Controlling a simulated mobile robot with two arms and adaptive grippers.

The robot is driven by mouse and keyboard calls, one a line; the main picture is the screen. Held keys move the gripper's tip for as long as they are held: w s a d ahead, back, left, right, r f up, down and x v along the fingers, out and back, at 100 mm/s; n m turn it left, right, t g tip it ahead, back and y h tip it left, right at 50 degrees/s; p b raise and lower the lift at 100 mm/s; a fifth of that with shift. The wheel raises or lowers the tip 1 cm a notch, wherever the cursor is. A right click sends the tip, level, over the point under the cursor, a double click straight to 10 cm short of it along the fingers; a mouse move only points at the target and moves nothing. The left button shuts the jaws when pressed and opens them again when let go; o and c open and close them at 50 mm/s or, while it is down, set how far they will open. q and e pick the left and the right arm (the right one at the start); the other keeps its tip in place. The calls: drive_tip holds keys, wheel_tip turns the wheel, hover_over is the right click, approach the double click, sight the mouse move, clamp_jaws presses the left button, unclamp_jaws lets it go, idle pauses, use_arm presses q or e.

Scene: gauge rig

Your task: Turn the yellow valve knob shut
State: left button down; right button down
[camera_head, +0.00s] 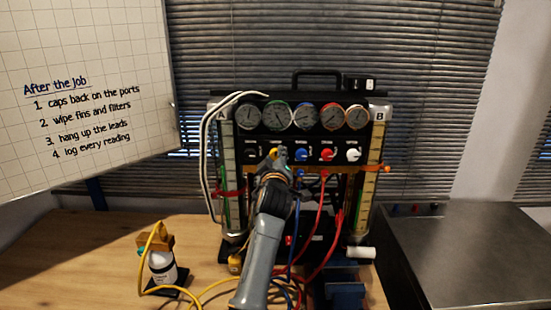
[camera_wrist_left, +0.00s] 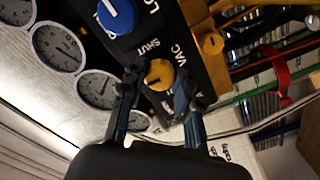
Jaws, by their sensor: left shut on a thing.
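The yellow valve knob (camera_wrist_left: 158,75) sits between the two fingers of my left gripper (camera_wrist_left: 157,92) in the left wrist view, by a "SHUT" label on the black panel. In the head view the knob (camera_head: 273,153) shows just at the tip of my left gripper (camera_head: 281,158), which covers part of it. The left gripper is shut on the knob. The gauge rig (camera_head: 296,92) stands upright on the wooden table, with a row of round gauges above the knobs. My right gripper is in neither view.
Blue (camera_head: 302,154), red (camera_head: 327,155) and white (camera_head: 352,154) knobs sit right of the yellow one. Red, blue and yellow hoses hang below. A white bottle (camera_head: 162,267) stands on the table (camera_head: 100,258) at left. A dark metal bench (camera_head: 470,250) is at right.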

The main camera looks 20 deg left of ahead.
use_arm(q)
drive_tip(key=shift+m, duration=0.5)
drive_tip(key=shift+r+m, duration=0.1)
drive_tip(key=shift+m, duration=0.7)
drive_tip(key=m, duration=0.2)
drive_tip(key=shift+m, duration=0.4)
drive_tip(key=m, duration=0.2)
drive_tip(key=shift+r+m, duration=0.1)
drive_tip(key=shift+m, duration=0.2)
drive_tip(key=m+p, duration=0.1)
drive_tip(key=m, duration=0.4)
drive_tip(key=shift+a+r, duration=0.1)
drive_tip(key=m+p, duration=0.1)
drive_tip(key=m, duration=0.2)
drive_tip(key=shift+m, duration=0.4)
drive_tip(key=shift+m+p, duration=0.3)
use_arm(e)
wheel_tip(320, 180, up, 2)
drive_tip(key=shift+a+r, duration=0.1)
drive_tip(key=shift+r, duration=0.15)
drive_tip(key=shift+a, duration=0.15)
